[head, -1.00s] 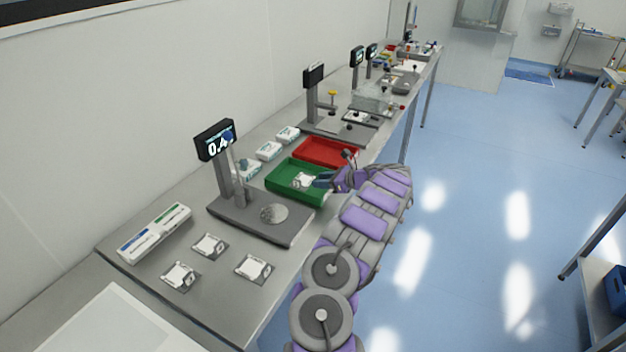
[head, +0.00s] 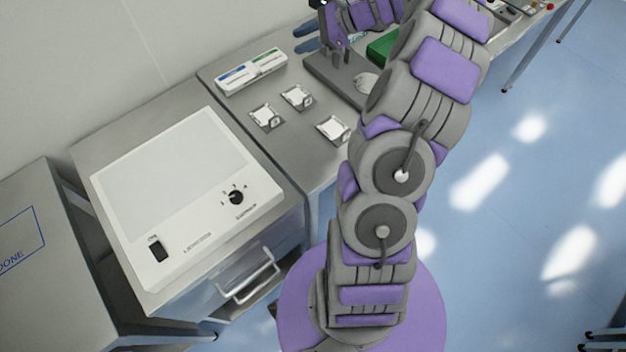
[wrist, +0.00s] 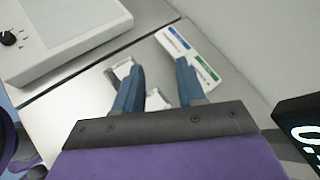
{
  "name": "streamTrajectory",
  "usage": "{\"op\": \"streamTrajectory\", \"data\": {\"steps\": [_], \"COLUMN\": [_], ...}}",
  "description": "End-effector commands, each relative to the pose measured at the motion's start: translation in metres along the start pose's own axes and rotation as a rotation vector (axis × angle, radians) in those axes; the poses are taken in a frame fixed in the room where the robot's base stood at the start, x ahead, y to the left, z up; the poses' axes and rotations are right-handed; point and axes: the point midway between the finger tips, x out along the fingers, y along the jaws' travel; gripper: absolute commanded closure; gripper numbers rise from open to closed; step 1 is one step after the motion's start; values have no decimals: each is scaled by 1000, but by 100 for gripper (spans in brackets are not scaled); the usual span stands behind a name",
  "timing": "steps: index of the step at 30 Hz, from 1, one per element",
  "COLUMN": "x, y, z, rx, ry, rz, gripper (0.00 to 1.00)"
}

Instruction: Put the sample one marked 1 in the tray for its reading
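Three small white samples on grey square holders lie on the steel bench: a left one (head: 266,117), a rear one (head: 296,97) and a front one (head: 333,129). Their marks are too small to read. In the wrist view one white sample (wrist: 122,69) is partly behind the left finger, and another (wrist: 155,101) shows between the fingers, below them. My gripper (head: 307,38) has blue fingers and is above the back of the bench; in the wrist view it is open and empty (wrist: 158,78). A green tray (head: 381,48) is mostly hidden by my arm.
A white box with blue and green labels (head: 251,72) lies near the wall. The grey instrument base (head: 340,75) is beside my arm; its display (wrist: 303,135) shows at the wrist view's right edge. A white light-panel unit (head: 175,190) and a "DONE" surface (head: 30,235) stand left.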

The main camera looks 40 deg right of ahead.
Motion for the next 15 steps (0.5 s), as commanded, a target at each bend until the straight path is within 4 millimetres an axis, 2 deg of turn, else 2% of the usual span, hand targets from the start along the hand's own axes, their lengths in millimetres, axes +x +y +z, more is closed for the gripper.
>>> {"op": "streamTrajectory", "data": {"steps": [1,6,12,15], "x": [13,46,59,57], "y": [15,80,169,214], "z": [31,105,164,182], "rx": [-77,-321,-613,-757], "ry": [0,13,36,51], "rz": [60,260,487,599], "gripper": [60,60,60,60]}}
